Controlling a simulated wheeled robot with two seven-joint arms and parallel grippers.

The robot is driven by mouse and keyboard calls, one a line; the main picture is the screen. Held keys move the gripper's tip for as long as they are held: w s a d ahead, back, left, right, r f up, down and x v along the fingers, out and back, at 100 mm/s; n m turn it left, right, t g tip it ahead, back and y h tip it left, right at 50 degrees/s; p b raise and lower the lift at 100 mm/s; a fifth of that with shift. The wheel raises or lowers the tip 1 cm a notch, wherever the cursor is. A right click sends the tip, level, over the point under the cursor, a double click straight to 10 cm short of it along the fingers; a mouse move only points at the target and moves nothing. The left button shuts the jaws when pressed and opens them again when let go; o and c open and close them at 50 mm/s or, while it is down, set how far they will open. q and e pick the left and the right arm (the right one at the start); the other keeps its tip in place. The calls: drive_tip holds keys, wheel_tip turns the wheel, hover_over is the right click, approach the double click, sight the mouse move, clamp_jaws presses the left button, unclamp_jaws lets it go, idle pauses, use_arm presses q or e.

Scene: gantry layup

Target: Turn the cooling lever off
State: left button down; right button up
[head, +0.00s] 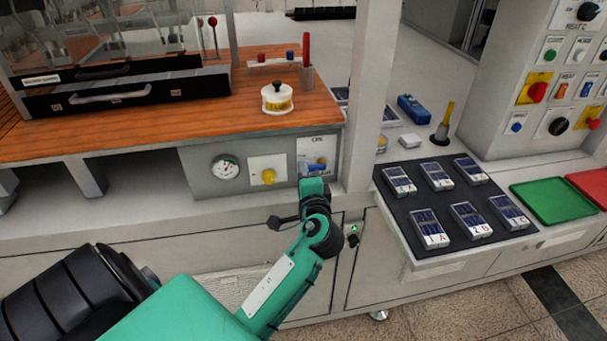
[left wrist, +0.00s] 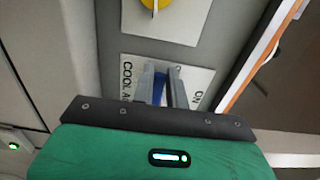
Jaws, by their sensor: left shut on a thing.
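The cooling lever (head: 317,163) is a blue handle on a pale plate at the right end of the grey panel under the wooden worktop. In the left wrist view the blue lever (left wrist: 159,88) stands between the two grey fingers of my left gripper (left wrist: 162,86), which is shut on it. The plate (left wrist: 200,82) there shows "COOL A" and "ON", partly covered by the fingers. In the head view my left gripper (head: 306,172) is at the lever, its fingers mostly hidden by my wrist. My right gripper is out of view.
Left of the lever are a yellow knob (head: 268,176) and a round gauge (head: 226,168). The wooden worktop (head: 190,125) overhangs the panel. A white post (head: 365,95) stands close on the right. A dark mat (head: 452,204) with several labelled devices lies beyond it.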

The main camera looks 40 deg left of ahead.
use_arm(q)
drive_tip(key=shift+f, duration=0.1)
drive_tip(key=c, duration=1.4)
unclamp_jaws()
drive_tip(key=shift+s+d, duration=0.25)
drive_tip(key=b+v, duration=0.2)
drive_tip(key=v, duration=1.1)
drive_tip(key=shift+b, duration=0.4)
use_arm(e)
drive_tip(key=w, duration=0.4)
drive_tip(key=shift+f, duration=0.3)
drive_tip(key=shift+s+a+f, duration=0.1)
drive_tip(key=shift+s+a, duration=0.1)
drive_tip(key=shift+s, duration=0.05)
